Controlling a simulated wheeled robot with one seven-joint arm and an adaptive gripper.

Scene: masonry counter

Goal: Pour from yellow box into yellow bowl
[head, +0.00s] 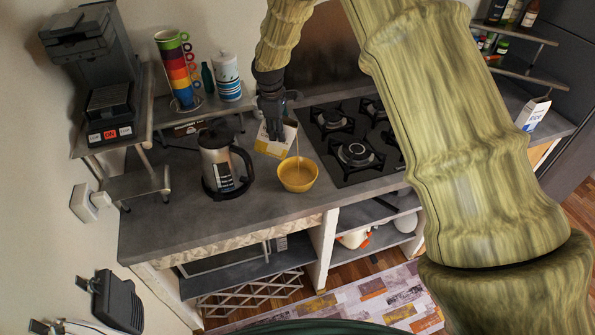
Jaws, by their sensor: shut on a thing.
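The yellow bowl (297,181) stands upright on the grey counter, left of the stove. The yellow box (272,147), with white on its side, is just behind and to the left of the bowl. My gripper (272,125) is shut on the box and reaches down to it from above. The fingers partly hide the box's upper left. The box looks tilted towards the bowl. A thin pale streak (297,150) shows between the box's right corner and the inside of the bowl. I cannot tell how full the bowl is.
A kettle (218,162) stands close left of the box. The black gas stove (352,143) lies right of the bowl. Stacked coloured mugs (178,70) and a white-blue canister (226,78) stand behind. The counter's front left (165,232) is clear.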

